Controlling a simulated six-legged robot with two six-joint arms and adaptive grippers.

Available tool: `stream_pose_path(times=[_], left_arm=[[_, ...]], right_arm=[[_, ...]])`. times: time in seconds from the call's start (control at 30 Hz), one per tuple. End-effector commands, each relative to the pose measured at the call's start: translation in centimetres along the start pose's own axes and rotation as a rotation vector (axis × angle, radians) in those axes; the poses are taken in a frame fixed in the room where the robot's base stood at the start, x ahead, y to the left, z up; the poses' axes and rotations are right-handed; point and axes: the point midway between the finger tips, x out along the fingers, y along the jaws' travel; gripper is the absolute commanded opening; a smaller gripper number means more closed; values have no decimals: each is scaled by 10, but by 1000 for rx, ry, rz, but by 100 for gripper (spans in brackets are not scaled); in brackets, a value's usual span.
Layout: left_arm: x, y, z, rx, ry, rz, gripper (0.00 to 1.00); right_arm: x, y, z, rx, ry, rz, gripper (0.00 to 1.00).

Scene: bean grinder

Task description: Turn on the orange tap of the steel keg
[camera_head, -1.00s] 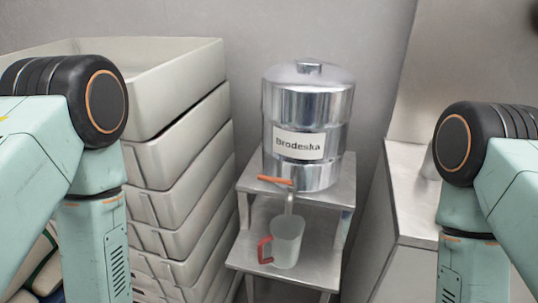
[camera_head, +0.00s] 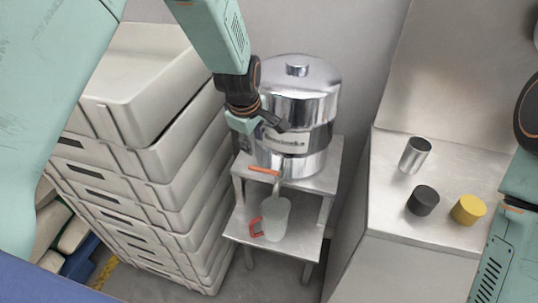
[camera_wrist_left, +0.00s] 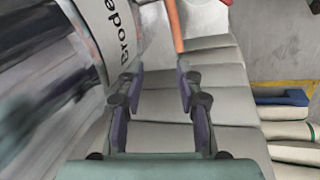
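The steel keg (camera_head: 305,107) stands on the upper step of a metal stand, its label partly hidden by my left gripper. Its orange tap handle (camera_head: 264,171) points left, above a clear jug with a red handle (camera_head: 275,217). My left gripper (camera_head: 262,122) is in front of the keg's label, above the tap. In the left wrist view my left gripper (camera_wrist_left: 157,82) is open and empty. The orange handle (camera_wrist_left: 174,25) shows beyond and between its fingertips, nearer the right finger. My right gripper is out of view.
A stack of pale crates (camera_head: 150,165) stands close on the left of the stand (camera_head: 230,228). On the right, a metal counter (camera_head: 390,205) holds a steel cup (camera_head: 415,154), a black cylinder (camera_head: 423,200) and a yellow one (camera_head: 468,209).

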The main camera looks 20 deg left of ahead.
Motion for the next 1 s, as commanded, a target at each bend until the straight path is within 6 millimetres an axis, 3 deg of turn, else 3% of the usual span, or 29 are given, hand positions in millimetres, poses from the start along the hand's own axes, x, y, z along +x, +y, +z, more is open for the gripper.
stream_pose_path(times=[0.13,0.33,0.7,1.0], left_arm=[[-2,-15,3,-175,-23,-73,36],[1,-23,2,-264,-24,-98,36],[55,-27,5,-262,-24,-97,36],[76,-26,7,-257,-24,-94,36]], right_arm=[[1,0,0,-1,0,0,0],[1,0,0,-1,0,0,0],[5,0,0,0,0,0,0],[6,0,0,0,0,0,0]])
